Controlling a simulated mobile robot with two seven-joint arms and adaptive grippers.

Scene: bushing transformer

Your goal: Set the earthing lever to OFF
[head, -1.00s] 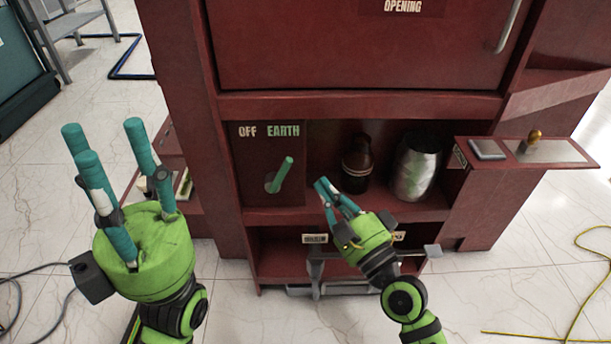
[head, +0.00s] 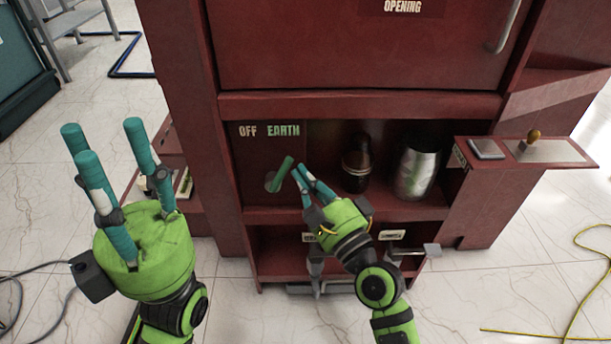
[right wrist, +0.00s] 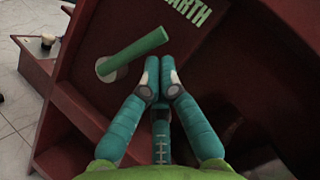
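The earthing lever is a green rod (head: 279,174) on a round pivot in the red cabinet's left panel. It tilts up to the right, toward the word EARTH (head: 283,130); the word OFF (head: 248,131) is to the left. The lever also shows in the right wrist view (right wrist: 137,50). My right gripper (head: 302,172) is just right of the lever, apparently apart from it. In the right wrist view its fingertips (right wrist: 161,74) are drawn together with nothing between them. My left gripper (head: 103,140) is open and empty, left of the cabinet.
A dark bottle-shaped part (head: 356,165) and a silver cylinder (head: 415,167) stand in the recess right of the lever. A small shelf (head: 552,152) juts out at the right. A yellow cable (head: 578,290) lies on the floor at the right.

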